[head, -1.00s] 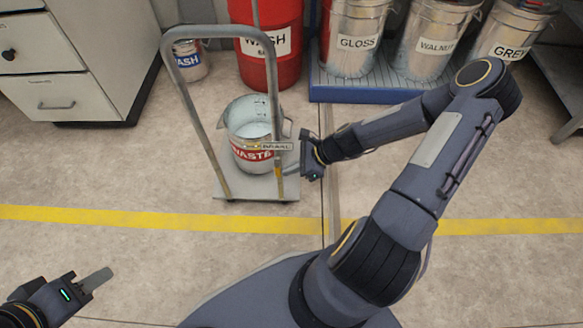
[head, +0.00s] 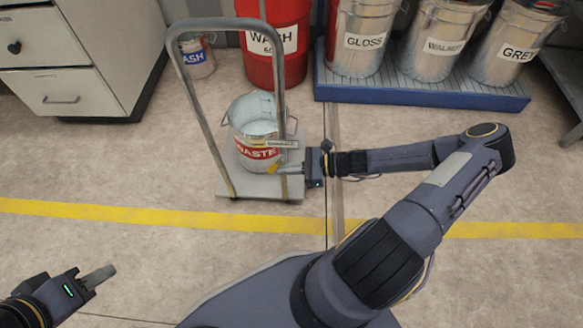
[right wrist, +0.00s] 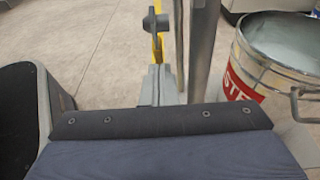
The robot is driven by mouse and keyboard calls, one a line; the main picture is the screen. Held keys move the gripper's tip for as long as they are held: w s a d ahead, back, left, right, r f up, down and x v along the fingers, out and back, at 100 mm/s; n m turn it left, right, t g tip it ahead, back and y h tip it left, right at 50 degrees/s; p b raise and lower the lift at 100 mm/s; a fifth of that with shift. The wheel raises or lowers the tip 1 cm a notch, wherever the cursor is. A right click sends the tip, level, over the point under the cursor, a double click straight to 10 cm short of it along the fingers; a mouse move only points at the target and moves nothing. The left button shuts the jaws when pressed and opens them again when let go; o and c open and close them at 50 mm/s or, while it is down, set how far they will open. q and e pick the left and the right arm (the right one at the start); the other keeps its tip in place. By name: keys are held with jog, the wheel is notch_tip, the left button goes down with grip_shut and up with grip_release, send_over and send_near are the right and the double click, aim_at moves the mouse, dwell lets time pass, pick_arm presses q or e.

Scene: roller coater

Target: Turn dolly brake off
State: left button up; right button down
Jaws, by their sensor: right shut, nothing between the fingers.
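The dolly (head: 228,192) stands on the floor with its grey tubular handle upright. A small sign (head: 283,144) is fixed near the handle's right post; its print is too small to read surely. Below it is the yellow brake lever (head: 272,168), tilted to the left. It also shows in the right wrist view (right wrist: 160,48), with a grey knob at its end. My right gripper (head: 286,170) is shut and empty, at the right post beside the lever; I cannot tell whether they touch. My left gripper (head: 100,275) hangs at lower left, away from the dolly; its finger gap cannot be seen.
A waste bucket (head: 257,135) stands on the dolly. Behind are a red wash drum (head: 272,60), a small wash can (head: 198,58) and paint buckets on a blue pallet (head: 425,95). A drawer cabinet (head: 80,55) stands at left. The floor in front is clear.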

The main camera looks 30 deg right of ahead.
aim_at(277, 168)
jog(key=shift+w+a, duration=0.35)
jog(key=shift+a, duration=0.3)
jog(key=shift+w+a+f+y, duration=0.1)
jog(key=shift+a+f+y, duration=0.05)
jog(key=shift+y, duration=0.25)
jog(key=shift+w+a+t+y, duration=0.25)
jog(key=shift+a+t+y, duration=0.1)
jog(key=shift+t+y, duration=0.35)
jog(key=shift+w+a+t+y, duration=0.2)
jog(key=shift+a+t+y, duration=0.15)
jog(key=shift+y, duration=0.35)
jog(key=shift+a+r+y, duration=0.1)
jog(key=shift+r+y, duration=0.2)
jog(key=shift+r, duration=0.05)
jog(key=shift+w+a+r, duration=0.25)
jog(key=shift+a, duration=0.05)
jog(key=shift+a+p, duration=0.1)
jog(key=shift+p, duration=0.2)
